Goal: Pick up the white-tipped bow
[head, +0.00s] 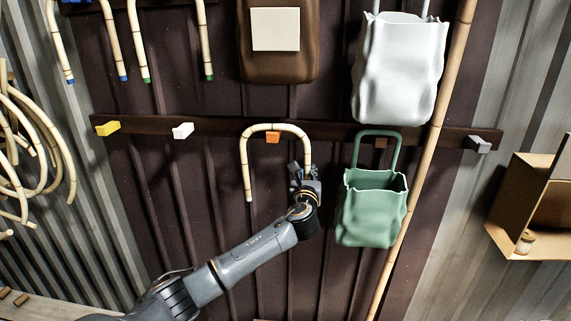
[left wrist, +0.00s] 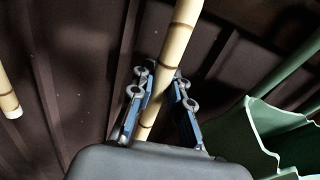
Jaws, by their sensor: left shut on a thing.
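The bow (head: 246,160) is a pale bamboo-coloured U turned upside down, hanging over an orange peg (head: 273,138) on the dark rail. Its free left end shows a whitish tip in the left wrist view (left wrist: 13,112). My left gripper (head: 304,178) is at the lower part of the bow's right leg. In the left wrist view the leg (left wrist: 176,45) runs between the two fingers, and the gripper (left wrist: 165,92) is shut on it. The right leg's end is hidden by the gripper. My right gripper is not in view.
A green bag (head: 372,212) hangs close to the right of my left gripper. A white bag (head: 400,70) and a brown bag (head: 278,68) hang above. Other bows with blue tips (head: 123,77) and green tips (head: 146,79) hang upper left. Yellow (head: 108,128) and white (head: 182,131) pegs are bare.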

